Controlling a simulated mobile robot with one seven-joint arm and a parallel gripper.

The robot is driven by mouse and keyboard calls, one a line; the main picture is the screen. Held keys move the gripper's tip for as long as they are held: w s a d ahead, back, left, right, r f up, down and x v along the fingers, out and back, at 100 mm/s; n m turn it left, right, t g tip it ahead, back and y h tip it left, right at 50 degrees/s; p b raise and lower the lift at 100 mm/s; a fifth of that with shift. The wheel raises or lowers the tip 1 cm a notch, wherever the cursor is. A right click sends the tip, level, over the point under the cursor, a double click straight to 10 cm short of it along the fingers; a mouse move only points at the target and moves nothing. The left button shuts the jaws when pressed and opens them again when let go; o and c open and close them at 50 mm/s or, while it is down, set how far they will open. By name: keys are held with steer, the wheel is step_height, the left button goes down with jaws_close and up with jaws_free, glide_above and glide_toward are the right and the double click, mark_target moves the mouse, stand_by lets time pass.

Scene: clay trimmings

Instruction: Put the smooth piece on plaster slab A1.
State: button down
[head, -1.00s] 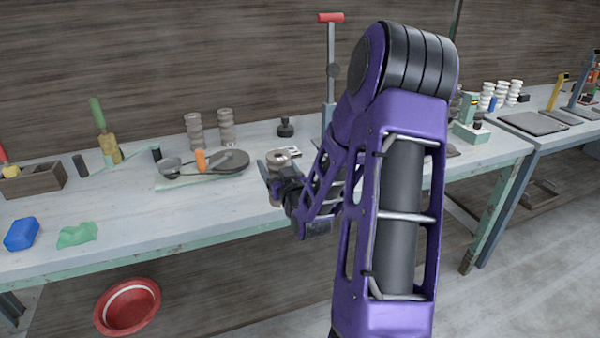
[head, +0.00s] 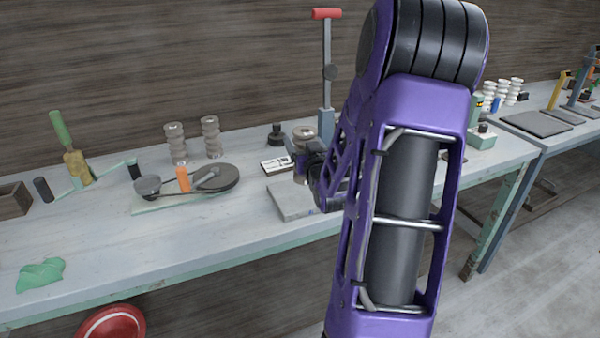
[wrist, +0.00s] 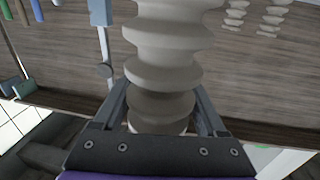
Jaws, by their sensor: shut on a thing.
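My gripper (head: 312,165) is shut on a pale, ribbed, spool-shaped clay piece (head: 304,133). The wrist view shows this piece (wrist: 165,45) upright between the two fingers (wrist: 162,108), with rounded ridges along its side. Its lower end is hidden by the gripper. A flat grey slab (head: 287,206) lies on the bench below and left of my gripper, partly covered by my arm. A white card with dark marks (head: 277,165) lies behind it, too small to read. I cannot tell whether the held piece touches the slab.
Two similar ribbed pieces (head: 176,143) (head: 211,137) stand at the back of the bench (head: 90,235). A red-handled stand (head: 327,70) rises behind my gripper.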

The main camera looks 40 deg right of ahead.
steer(key=shift+f+b, duration=0.4)
steer(key=shift+f, duration=2.65)
steer(key=shift+f, duration=0.15)
jaws_free()
steer(key=shift+s+a, duration=0.1)
steer(key=shift+s, duration=0.1)
steer(key=p+v, duration=0.8)
steer(key=v, duration=0.3)
steer(key=shift+s+p, duration=0.25)
steer(key=shift+p, duration=0.1)
